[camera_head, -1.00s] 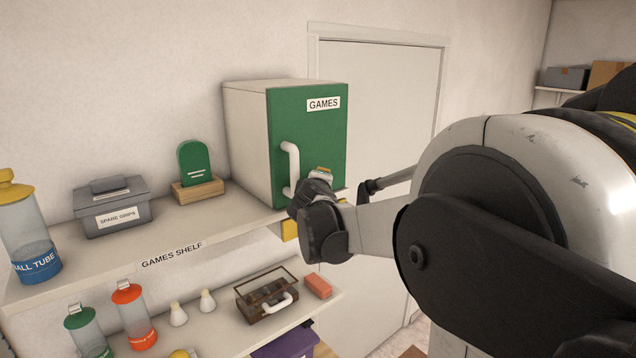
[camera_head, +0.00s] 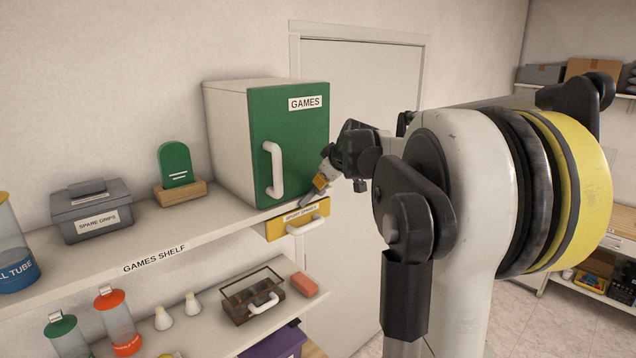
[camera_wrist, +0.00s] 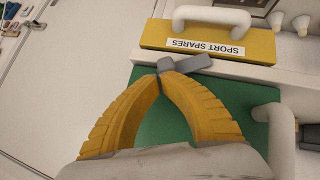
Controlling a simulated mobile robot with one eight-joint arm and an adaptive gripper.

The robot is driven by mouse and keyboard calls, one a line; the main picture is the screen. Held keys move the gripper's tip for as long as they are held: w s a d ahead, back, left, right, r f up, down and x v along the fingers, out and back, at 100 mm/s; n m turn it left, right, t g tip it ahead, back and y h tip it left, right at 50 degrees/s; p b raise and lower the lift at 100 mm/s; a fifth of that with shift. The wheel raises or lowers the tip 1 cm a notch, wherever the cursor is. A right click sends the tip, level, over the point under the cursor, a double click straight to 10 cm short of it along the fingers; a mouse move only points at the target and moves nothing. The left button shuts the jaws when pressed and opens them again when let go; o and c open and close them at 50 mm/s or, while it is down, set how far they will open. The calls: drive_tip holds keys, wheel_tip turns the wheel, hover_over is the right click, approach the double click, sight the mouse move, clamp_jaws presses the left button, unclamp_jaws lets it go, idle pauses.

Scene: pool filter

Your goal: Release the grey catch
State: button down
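The grey catch (camera_wrist: 192,64) shows in the wrist view as a short bar lying between the green cabinet door (camera_wrist: 170,118) and the yellow drawer (camera_wrist: 240,44) labelled SPORT SPARES. In the head view the catch (camera_head: 305,200) is small, at the door's lower right corner. My gripper (camera_wrist: 160,74) has its yellow fingertips together at the catch's left end in the wrist view. They look very near or touching it; I cannot tell which. Nothing shows held between them. In the head view my gripper (camera_head: 318,186) is beside the door's lower right edge. The green door (camera_head: 288,130) is closed.
The door's white handle (camera_head: 274,170) and the drawer's white handle (camera_head: 306,226) stick out near my gripper. A grey SPARE GRIPS box (camera_head: 92,210) and a green plaque (camera_head: 175,165) stand on the shelf to the left. A clear-lidded box (camera_head: 252,295) is below.

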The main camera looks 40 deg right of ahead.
drive_tip(key=shift+d+f+m+y+b, duration=0.45)
drive_tip(key=shift+d+f+m+y, duration=0.2)
drive_tip(key=shift+y, duration=0.55)
drive_tip(key=shift+a, duration=0.2)
drive_tip(key=shift+a+f+b, duration=0.35)
drive_tip(key=shift+a+f, duration=0.1)
drive_tip(key=shift+a, duration=0.05)
